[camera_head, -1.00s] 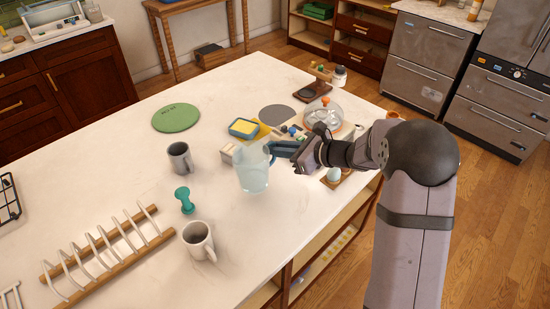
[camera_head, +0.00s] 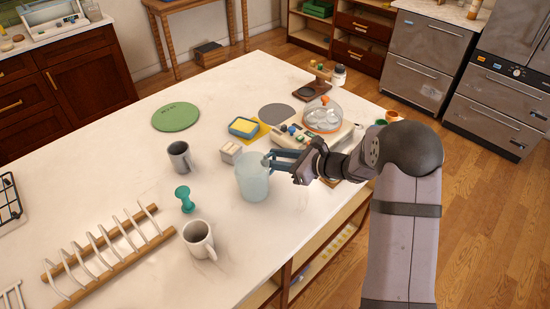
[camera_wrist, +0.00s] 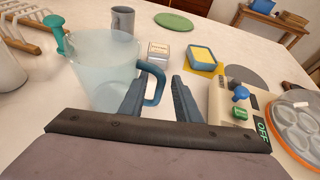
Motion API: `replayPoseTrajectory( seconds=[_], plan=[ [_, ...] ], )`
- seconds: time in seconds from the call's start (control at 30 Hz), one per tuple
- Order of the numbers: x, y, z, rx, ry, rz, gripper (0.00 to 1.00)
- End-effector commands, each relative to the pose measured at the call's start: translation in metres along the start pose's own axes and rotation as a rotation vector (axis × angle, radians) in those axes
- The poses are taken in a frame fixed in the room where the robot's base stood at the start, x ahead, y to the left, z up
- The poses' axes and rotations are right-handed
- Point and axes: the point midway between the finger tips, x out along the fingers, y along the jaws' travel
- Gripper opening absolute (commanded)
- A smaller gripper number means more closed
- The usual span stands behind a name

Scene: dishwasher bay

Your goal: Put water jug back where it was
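The pale translucent water jug (camera_head: 252,178) is upright on the white counter, in the middle of the head view. It also shows at the left of the wrist view (camera_wrist: 103,72), with its blue handle (camera_wrist: 154,82) pointing toward my gripper. My gripper (camera_head: 272,163) is on the jug's right side. In the wrist view its two fingers (camera_wrist: 160,88) are apart, with the handle between them near the left finger. A clear gap lies between the handle and the right finger.
A grey mug (camera_head: 179,158), a teal stamp-like object (camera_head: 184,199) and a white mug (camera_head: 197,236) stand left of the jug. A small box (camera_head: 231,152), a yellow sponge tray (camera_head: 243,128) and a scale-like device (camera_head: 290,140) are behind. A wooden rack (camera_head: 110,262) lies front left.

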Motion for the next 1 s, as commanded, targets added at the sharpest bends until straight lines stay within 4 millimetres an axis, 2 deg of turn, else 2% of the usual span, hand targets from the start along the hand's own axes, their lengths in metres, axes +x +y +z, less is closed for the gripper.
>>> replayPoseTrajectory(
  seconds=[0.37,0.47,1.0],
  plan=[
    [-0.001,0.0,0.003,0.0,0.0,0.0,0.29],
    [-0.008,-0.001,0.002,0.0,-0.001,-0.002,0.29],
    [-0.096,-0.001,0.001,-0.001,0.0,-0.003,0.29]
  ],
)
